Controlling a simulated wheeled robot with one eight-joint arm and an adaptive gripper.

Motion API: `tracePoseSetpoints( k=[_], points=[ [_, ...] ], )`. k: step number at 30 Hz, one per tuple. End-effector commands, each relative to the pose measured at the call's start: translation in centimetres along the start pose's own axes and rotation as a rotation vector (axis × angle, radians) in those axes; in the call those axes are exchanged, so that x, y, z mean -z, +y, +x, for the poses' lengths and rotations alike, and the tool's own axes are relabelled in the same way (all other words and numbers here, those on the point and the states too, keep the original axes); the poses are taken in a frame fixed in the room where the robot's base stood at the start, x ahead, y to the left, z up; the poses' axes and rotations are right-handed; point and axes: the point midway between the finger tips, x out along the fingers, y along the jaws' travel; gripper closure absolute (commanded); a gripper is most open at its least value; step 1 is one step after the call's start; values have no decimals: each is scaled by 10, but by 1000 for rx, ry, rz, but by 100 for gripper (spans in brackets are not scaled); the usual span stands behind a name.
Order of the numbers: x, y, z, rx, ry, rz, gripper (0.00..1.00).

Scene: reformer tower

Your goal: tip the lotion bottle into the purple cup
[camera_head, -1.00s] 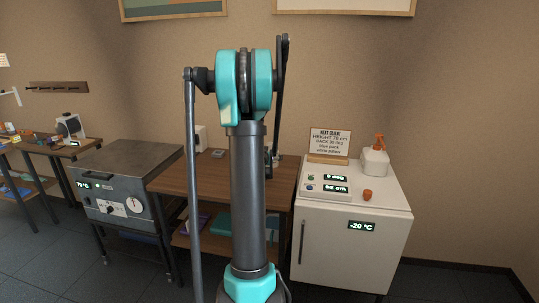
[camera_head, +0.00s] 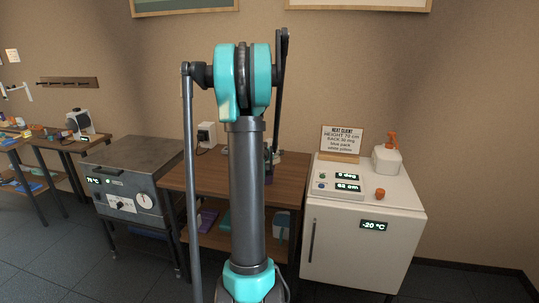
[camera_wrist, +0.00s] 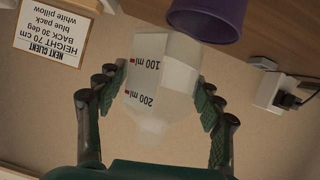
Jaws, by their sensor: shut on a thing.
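In the wrist view my gripper (camera_wrist: 163,82) is shut on the translucent lotion bottle (camera_wrist: 160,90), which has 100 ml and 200 ml marks. The fingers press its two sides. The wrist picture is upside down, with the sign's text inverted. The purple cup (camera_wrist: 208,18) is at the top edge, partly cut off, just beyond the bottle's upper end in the picture. I cannot tell whether they touch, or whether anything flows. In the head view the purple cup (camera_head: 268,179) shows as a sliver on the brown table (camera_head: 289,185); my arm hides most of the gripper and bottle.
A white freezer (camera_head: 365,240) stands right of the table, carrying a sign (camera_head: 341,143), a display box (camera_head: 338,183) and a pump bottle (camera_head: 387,157). A grey heater cabinet (camera_head: 130,180) stands left. A socket with a plug (camera_wrist: 272,92) is on the wall near the cup.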

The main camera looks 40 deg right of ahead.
Motion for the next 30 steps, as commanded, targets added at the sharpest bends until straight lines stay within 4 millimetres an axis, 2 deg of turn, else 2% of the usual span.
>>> tracePoseSetpoints(
  k=[6, 30],
  points=[
    [5, 10, -2, -62, -3, -152, 93],
    [7, 17, -3, -113, -6, -275, 93]
  ],
)
